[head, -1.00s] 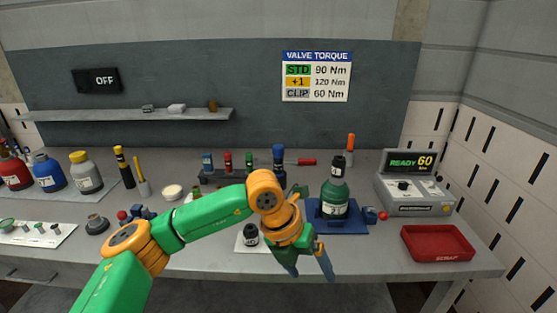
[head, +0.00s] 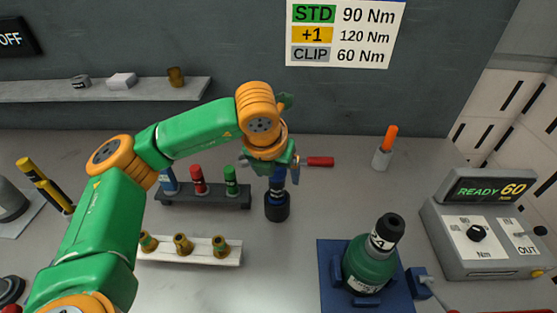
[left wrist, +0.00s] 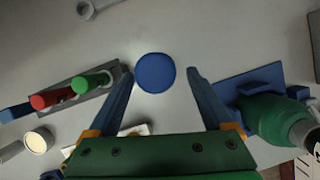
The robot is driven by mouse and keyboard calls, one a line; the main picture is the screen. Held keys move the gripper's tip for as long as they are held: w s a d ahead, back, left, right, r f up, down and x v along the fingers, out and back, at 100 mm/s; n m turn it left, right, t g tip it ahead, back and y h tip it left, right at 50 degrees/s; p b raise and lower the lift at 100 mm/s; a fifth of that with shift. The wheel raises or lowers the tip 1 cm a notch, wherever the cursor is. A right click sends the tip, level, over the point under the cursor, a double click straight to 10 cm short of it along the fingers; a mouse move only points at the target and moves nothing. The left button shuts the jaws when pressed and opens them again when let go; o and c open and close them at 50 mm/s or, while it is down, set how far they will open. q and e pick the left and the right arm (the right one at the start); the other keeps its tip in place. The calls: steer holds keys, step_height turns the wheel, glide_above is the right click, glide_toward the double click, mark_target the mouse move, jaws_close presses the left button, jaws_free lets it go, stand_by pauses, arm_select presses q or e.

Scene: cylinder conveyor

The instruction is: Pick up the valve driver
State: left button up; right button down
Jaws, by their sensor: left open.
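The valve driver, which I take to be the upright blue tool with a black base (head: 277,205), stands on the table at the right end of the small rack. In the left wrist view its round blue top (left wrist: 155,72) lies between the fingertips. My left gripper (head: 272,170) is over the driver and points down. It also shows in the left wrist view (left wrist: 159,74), open, with one finger on each side of the blue top and gaps visible. In the head view the gripper hides the driver's upper part. My right gripper is not in view.
A dark rack (head: 215,202) with blue, red and green tools stands left of the driver. A white strip with brass fittings (head: 192,261) lies in front. A green bottle (head: 369,265) on a blue base is to the right, near a torque unit (head: 482,244).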

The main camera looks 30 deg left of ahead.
mark_target(277, 186)
arm_select(q)
steer(key=shift+w+a+f, duration=0.1)
steer(key=shift+w, duration=0.1)
steer(key=f+p, duration=0.1)
steer(key=s+f+p, duration=0.1)
steer(key=p, duration=0.1)
steer(key=shift+f, duration=0.25)
steer(key=x, duration=0.3)
steer(key=shift+a+p, duration=0.1)
steer(key=shift+p, duration=0.25)
steer(key=shift+w+a+f, duration=0.1)
steer(key=shift+w+f, duration=0.25)
steer(key=shift+w, duration=0.05)
steer(key=shift+s+r, duration=0.15)
steer(key=shift+s, duration=0.05)
steer(key=c, duration=1.3)
steer(key=shift+w, duration=0.1)
jaws_close()
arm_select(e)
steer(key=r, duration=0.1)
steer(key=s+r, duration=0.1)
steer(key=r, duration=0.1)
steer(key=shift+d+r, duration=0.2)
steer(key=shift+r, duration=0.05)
arm_select(q)
steer(key=shift+r, duration=0.1)
